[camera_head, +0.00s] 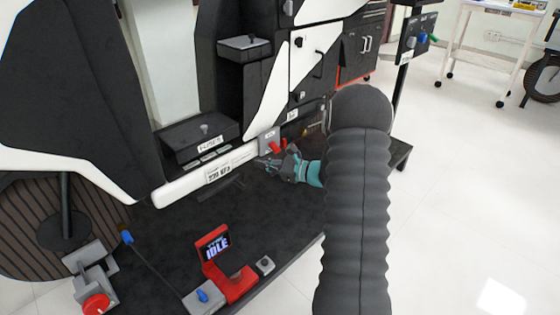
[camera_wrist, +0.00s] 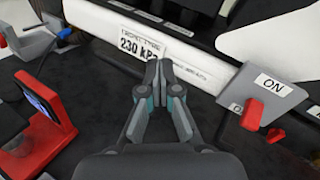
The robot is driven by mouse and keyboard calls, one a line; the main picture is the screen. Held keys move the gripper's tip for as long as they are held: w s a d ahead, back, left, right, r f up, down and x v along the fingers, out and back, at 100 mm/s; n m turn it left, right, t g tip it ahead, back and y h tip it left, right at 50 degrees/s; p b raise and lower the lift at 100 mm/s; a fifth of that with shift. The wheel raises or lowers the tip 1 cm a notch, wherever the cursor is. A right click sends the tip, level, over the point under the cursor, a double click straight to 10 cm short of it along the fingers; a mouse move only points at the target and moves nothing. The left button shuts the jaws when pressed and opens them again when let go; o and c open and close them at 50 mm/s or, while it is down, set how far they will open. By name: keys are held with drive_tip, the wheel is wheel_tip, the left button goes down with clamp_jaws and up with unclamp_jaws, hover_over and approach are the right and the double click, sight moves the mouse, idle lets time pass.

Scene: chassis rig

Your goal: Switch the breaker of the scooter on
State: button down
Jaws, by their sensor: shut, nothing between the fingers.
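The scooter (camera_head: 265,95) is a large black and white body filling the left and middle of the head view. Its breaker is a grey box with a red lever (camera_head: 277,146) low on the scooter's side. In the wrist view the breaker box (camera_wrist: 235,82) is at the right, with a white ON label and its red lever (camera_wrist: 253,115) below that label. I cannot tell the lever's setting for sure. My gripper (camera_head: 264,163) is shut and empty, just below and left of the lever in the head view. In the wrist view its fingertips (camera_wrist: 159,70) are left of the breaker, apart from it.
A white bar marked 230 kPa (camera_wrist: 150,45) runs ahead of the fingertips. A red IDLE display (camera_head: 213,245) stands on the dark platform (camera_head: 160,240), with a blue-knobbed lever (camera_head: 127,238) to its left. White floor lies open at the right, with a cart (camera_head: 500,12) beyond.

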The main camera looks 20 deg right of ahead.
sight(274, 147)
drive_tip(key=w+d+f+m+t+h+b, duration=0.1)
drive_tip(key=w+d+f+m+t+h, duration=0.1)
drive_tip(key=d+f+m+t+h, duration=0.3)
drive_tip(key=d+f+m, duration=0.3)
drive_tip(key=d+f, duration=0.4)
drive_tip(key=d, duration=0.1)
drive_tip(key=shift+w+d+f+t+h, duration=0.2)
drive_tip(key=shift+d+f+t+h, duration=0.1)
drive_tip(key=shift+d+f+t, duration=0.1)
drive_tip(key=shift+w+r, duration=0.1)
drive_tip(key=w+a+r, duration=0.3)
drive_tip(key=w+r, duration=0.1)
drive_tip(key=w, duration=0.3)
drive_tip(key=shift+w+r, duration=0.25)
drive_tip(key=shift+r, duration=0.05)
drive_tip(key=shift+d+r, duration=0.1)
drive_tip(key=shift+d, duration=0.05)
